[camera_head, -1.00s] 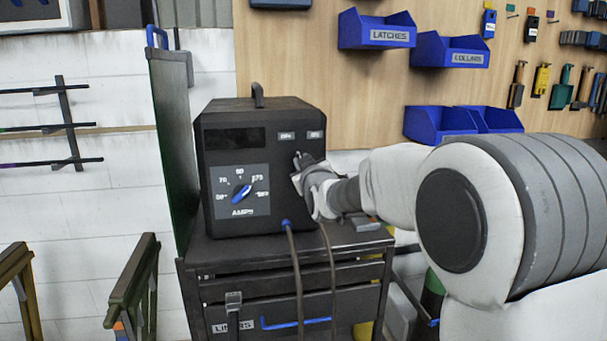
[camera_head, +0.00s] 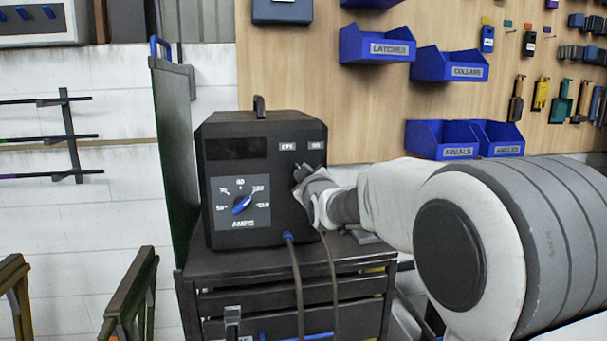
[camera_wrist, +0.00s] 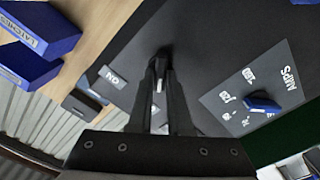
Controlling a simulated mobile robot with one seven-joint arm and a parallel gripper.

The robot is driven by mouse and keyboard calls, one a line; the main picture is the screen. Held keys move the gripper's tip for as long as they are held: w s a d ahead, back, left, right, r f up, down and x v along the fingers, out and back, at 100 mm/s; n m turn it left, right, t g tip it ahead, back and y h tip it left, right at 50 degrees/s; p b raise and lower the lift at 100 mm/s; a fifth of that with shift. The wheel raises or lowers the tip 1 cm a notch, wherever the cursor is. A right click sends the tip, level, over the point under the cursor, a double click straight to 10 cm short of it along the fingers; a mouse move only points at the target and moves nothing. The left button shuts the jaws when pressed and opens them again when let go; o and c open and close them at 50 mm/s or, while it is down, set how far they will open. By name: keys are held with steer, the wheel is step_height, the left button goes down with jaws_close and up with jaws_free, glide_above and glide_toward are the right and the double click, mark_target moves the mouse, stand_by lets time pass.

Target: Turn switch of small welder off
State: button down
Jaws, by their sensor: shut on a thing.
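The small welder (camera_head: 268,195) is a black box with a top handle, standing on a dark drawer cabinet. Its front has an OFF label and an ON label (camera_head: 316,145) at upper right, and a blue AMPS dial (camera_head: 242,205) at lower left. My gripper (camera_head: 300,172) is at the front panel, just below the two labels. In the wrist view my gripper (camera_wrist: 160,75) is shut on the switch (camera_wrist: 158,85), of which only a small light part shows between the fingers. The ON label (camera_wrist: 112,77) is beside the fingers. The switch's exact position is hidden.
The cabinet (camera_head: 215,268) has drawers below the welder, and cables hang down its front. A dark green panel (camera_head: 172,150) stands close at the welder's left. Blue bins (camera_head: 377,46) and tools hang on the wooden board (camera_head: 285,70) behind.

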steer(key=c, duration=0.8)
jaws_free()
steer(key=shift+c, duration=0.2)
steer(key=shift+s, duration=0.15)
steer(key=v, duration=1.7)
steer(key=shift+s+d, duration=0.1)
steer(key=s+d+f+m+g+h, duration=0.2)
steer(key=s+d+f+m+g, duration=0.25)
steer(key=s, duration=0.35)
steer(key=s+d+f+m+g+h, duration=0.1)
steer(key=s+d+f+m+g, duration=0.3)
steer(key=s, duration=0.5)
steer(key=s+d+f+m+g+h, duration=0.2)
steer(key=s+d+f+m+g, duration=0.1)
steer(key=s+d+f, duration=0.4)
step_height(320, 180, up, 17)
steer(key=s+p, duration=0.2)
steer(key=p, duration=1.4)
steer(key=shift+s+a+p, duration=0.2)
steer(key=shift+s+p, duration=0.1)
steer(key=shift+s, duration=0.05)
